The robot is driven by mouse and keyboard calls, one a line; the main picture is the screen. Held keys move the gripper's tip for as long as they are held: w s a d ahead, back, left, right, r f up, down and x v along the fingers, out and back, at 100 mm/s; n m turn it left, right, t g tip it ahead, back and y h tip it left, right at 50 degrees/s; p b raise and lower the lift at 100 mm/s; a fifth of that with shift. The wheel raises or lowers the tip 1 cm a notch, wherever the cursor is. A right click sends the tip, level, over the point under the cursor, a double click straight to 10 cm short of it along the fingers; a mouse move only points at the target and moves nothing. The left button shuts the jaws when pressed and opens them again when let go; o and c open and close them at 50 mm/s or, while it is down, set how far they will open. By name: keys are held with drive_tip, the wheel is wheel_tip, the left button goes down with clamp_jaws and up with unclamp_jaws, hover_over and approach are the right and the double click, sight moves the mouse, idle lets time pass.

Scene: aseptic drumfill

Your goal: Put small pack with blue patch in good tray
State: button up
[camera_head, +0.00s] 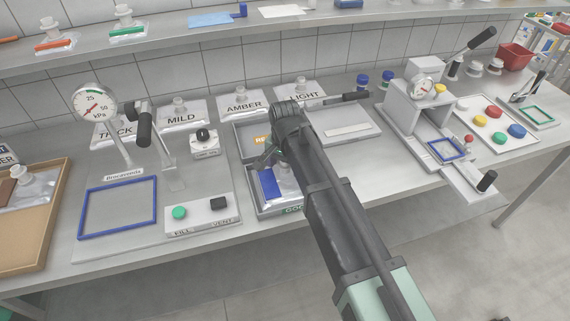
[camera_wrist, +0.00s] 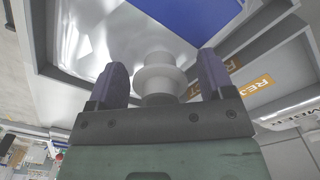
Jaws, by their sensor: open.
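The small pack (camera_head: 271,186), silvery with a blue patch, lies in the good tray (camera_head: 291,211), the front grey tray with a green label partly hidden by my arm. In the wrist view the pack (camera_wrist: 88,30) shows its blue patch at the top and its white spout (camera_wrist: 158,75). My gripper (camera_head: 266,160) is over the back of the pack. In the wrist view my gripper (camera_wrist: 160,82) is open, with one finger on each side of the spout and visible gaps. My arm hides part of the pack in the head view.
The reject tray (camera_head: 243,130), with an orange label, stands directly behind the good tray. A fill station with a blue frame (camera_head: 82,233) is at left, and a press (camera_head: 424,103) is at right. Labelled packs such as AMBER (camera_head: 243,104) stand along the back wall.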

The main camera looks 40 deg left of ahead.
wheel_tip(320, 180, up, 12)
drive_tip(key=p, duration=1.2)
drive_tip(key=shift+r, duration=0.2)
drive_tip(key=shift+d+f, duration=0.1)
drive_tip(key=shift+d, duration=0.05)
drive_tip(key=w+d, duration=0.3)
drive_tip(key=d, duration=0.6)
drive_tip(key=w+d, duration=0.3)
drive_tip(key=d, duration=0.6)
drive_tip(key=s+d, duration=0.2)
drive_tip(key=d, duration=1.5)
drive_tip(key=s+d+m, duration=0.1)
drive_tip(key=s+d, duration=0.2)
drive_tip(key=d, duration=1.3)
drive_tip(key=shift+s+d, duration=0.35)
drive_tip(key=shift+d, duration=0.05)
